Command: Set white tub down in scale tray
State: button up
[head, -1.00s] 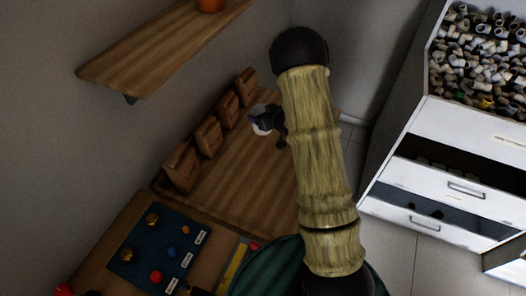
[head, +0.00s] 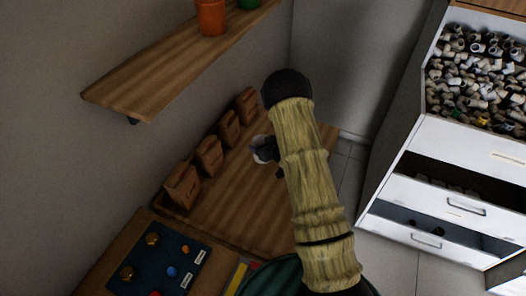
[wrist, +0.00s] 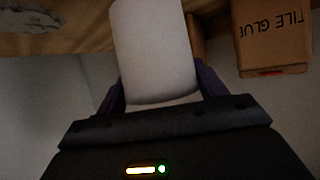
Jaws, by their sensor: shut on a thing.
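The white tub (wrist: 155,50) is held between the dark fingers of my gripper (wrist: 157,88) in the wrist view, and its lower part fills the space between them. In the head view only a small part of the white tub (head: 257,141) shows beside my dark gripper (head: 266,151), over the wooden bench. I cannot tell how high above the bench it is. I cannot make out a scale tray in either view.
Several brown boxes (head: 208,155) line the wall side of the wooden bench (head: 235,205). One box marked tile glue (wrist: 272,38) is close on the right in the wrist view. A wooden shelf (head: 165,70) with pots overhangs. A blue board (head: 150,270) lies nearer.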

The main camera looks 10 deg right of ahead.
jog(key=shift+f, duration=0.1)
jog(key=shift+f+p, duration=0.4)
jog(key=shift+f, duration=1.6)
jog(key=shift+f, duration=0.15)
jog(key=o, duration=0.9)
jog(key=shift+o, duration=0.2)
jog(key=b+v, duration=0.2)
jog(key=v, duration=1)
